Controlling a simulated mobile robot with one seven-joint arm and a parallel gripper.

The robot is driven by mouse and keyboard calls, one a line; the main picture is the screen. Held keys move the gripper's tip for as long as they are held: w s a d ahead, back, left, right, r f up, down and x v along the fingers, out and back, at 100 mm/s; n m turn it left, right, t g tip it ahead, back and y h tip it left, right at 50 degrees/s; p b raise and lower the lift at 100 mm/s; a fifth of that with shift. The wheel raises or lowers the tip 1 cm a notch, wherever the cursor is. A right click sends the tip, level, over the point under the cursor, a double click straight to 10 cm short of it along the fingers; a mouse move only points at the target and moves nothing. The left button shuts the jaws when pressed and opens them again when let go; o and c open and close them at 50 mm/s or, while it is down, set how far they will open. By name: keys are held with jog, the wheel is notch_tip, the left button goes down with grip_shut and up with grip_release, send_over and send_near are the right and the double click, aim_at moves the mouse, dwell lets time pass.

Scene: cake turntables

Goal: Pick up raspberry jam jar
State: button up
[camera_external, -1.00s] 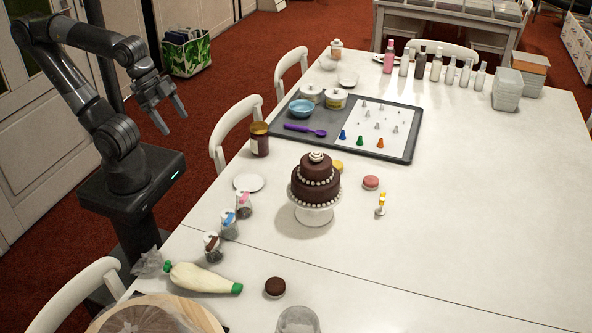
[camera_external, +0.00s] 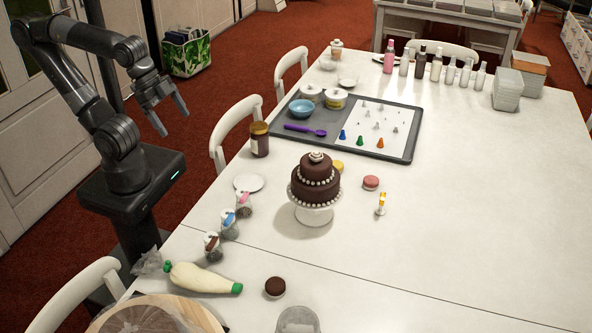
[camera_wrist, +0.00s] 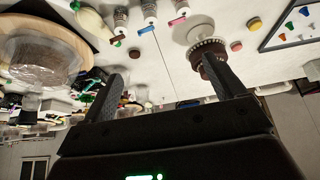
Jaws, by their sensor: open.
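A dark red-brown jar with a gold-coloured lid (camera_external: 260,139), likely the raspberry jam jar, stands upright near the left edge of the white table, just left of the grey tray. Its label is too small to read. I cannot pick it out in the wrist view. My gripper (camera_external: 174,124) is open and empty, in the air beyond the table's left edge, left of the jar and apart from it. In the wrist view my gripper (camera_wrist: 160,70) shows both fingers spread with nothing between them.
The grey tray (camera_external: 278,131) holds a blue bowl (camera_external: 301,108) and a purple spoon (camera_external: 304,130). A chocolate cake (camera_external: 316,183) on a stand, a white saucer (camera_external: 248,183) and several small jars (camera_external: 229,225) are nearby. A white chair (camera_external: 232,120) stands by the edge beside the jar.

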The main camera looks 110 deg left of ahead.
jog(key=w+a+f+n+g, duration=0.2)
jog(key=w+a+n, duration=0.5)
jog(key=a+n, duration=0.25)
jog(key=n+g, duration=0.4)
jog(key=n, duration=1.9)
send_over(260, 126)
jog(key=f, duration=1.5)
jog(key=shift+d+f, duration=0.1)
jog(key=shift+d, duration=0.1)
jog(key=shift+n, duration=0.25)
jog(key=f, duration=0.5)
jog(key=shift+s+a+f, duration=0.1)
jog(key=shift+a+f, duration=0.05)
jog(key=shift+a, duration=0.15)
jog(key=shift+s+f, duration=0.2)
jog(key=shift+f, duration=2.75)
jog(key=shift+c, duration=0.5)
